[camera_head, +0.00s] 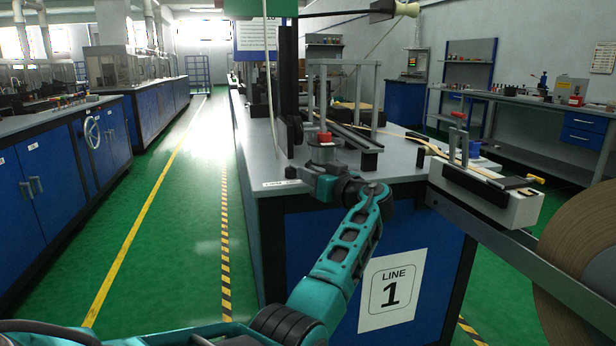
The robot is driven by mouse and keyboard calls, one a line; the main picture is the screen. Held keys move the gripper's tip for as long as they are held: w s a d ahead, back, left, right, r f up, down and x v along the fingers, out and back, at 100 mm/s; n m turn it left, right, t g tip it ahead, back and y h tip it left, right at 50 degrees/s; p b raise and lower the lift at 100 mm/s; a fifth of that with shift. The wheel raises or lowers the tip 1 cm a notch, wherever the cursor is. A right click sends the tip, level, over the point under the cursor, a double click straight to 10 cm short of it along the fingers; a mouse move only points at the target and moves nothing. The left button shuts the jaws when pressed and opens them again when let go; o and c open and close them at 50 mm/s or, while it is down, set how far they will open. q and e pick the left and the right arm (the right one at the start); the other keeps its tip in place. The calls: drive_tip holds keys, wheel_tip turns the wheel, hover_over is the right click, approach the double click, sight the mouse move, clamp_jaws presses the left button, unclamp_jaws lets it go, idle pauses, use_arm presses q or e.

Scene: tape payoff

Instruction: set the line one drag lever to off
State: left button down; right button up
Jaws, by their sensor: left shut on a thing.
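My left arm reaches up from the bottom to the near end of the line 1 bench (400,172). My left gripper (300,172) is at the bench's near left corner, just above a small white label (282,183) whose text is too small to read surely. It is shut on a small dark part there, which seems to be the drag lever; the fingers and wrist hide most of it, so its setting cannot be told. A grey round unit with a red top (325,137) stands right behind the gripper. My right gripper is not in view.
A large brown reel (580,250) is at the far right. A dark post (289,80) rises close behind the gripper. The green aisle (185,240) on the left is clear.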

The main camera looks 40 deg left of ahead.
use_arm(q)
drive_tip(key=shift+w+d+n+g, duration=0.1)
drive_tip(key=shift+w+n+g, duration=0.15)
drive_tip(key=shift+g, duration=0.35)
drive_tip(key=c, duration=1)
unclamp_jaws()
drive_tip(key=p+v, duration=0.1)
drive_tip(key=v, duration=1.2)
drive_tip(key=shift+f+p, duration=0.1)
drive_tip(key=shift+p, duration=0.2)
drive_tip(key=shift+c, duration=0.2)
